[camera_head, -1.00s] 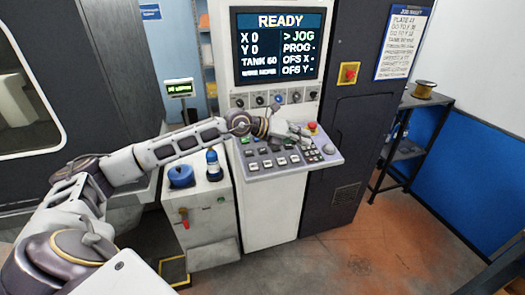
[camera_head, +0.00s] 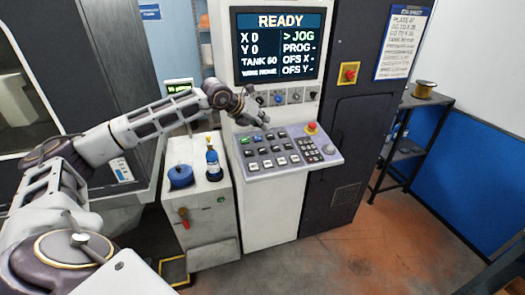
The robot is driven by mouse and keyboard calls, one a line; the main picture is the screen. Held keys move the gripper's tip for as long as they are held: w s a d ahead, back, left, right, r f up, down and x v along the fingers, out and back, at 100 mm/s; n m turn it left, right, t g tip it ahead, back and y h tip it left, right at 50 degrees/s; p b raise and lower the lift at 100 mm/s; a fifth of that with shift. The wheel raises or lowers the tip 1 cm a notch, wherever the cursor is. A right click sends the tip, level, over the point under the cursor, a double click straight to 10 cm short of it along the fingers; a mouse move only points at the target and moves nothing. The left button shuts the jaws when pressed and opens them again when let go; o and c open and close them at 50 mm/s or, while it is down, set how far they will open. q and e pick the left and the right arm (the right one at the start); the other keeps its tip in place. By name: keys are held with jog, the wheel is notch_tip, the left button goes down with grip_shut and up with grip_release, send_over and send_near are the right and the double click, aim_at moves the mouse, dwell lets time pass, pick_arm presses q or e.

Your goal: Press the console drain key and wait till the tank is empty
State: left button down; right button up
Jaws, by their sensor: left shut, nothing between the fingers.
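The console (camera_head: 262,176) has a sloped key panel with several dark keys (camera_head: 266,163). One key at the panel's upper left (camera_head: 256,138) looks green. The key labels are too small to read. The screen (camera_head: 277,46) shows READY, X 0, Y 0, TANK 50 and a marker at JOG. My left gripper (camera_head: 252,117) is shut and empty. It is above the panel's upper left, in front of the console face and apart from the keys. It hides part of the knob row. My right gripper is not in view.
A red emergency button (camera_head: 311,128) sits at the panel's right end. A grey cabinet (camera_head: 198,205) left of the console carries a blue lid (camera_head: 180,176) and a blue bottle (camera_head: 213,162). A red rotary switch (camera_head: 348,73) and a shelf with a spool (camera_head: 423,90) are at right.

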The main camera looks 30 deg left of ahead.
pick_arm(q)
jog(key=shift+f, duration=0.15)
jog(key=b, duration=0.1)
send_over(262, 150)
jog(key=shift+s+d+f, duration=0.1)
jog(key=shift+f, duration=1.35)
jog(key=shift+s+d+f, duration=0.1)
jog(key=shift+f, duration=1.35)
jog(key=shift+w+a+f+b, duration=0.1)
jog(key=shift+a+f+b, duration=0.05)
jog(key=shift+f+b, duration=0.5)
jog(key=shift+w+a+f+b, duration=0.1)
jog(key=shift+f+b, duration=0.55)
jog(key=shift+f+b, duration=0.4)
jog(key=shift+b, duration=0.2)
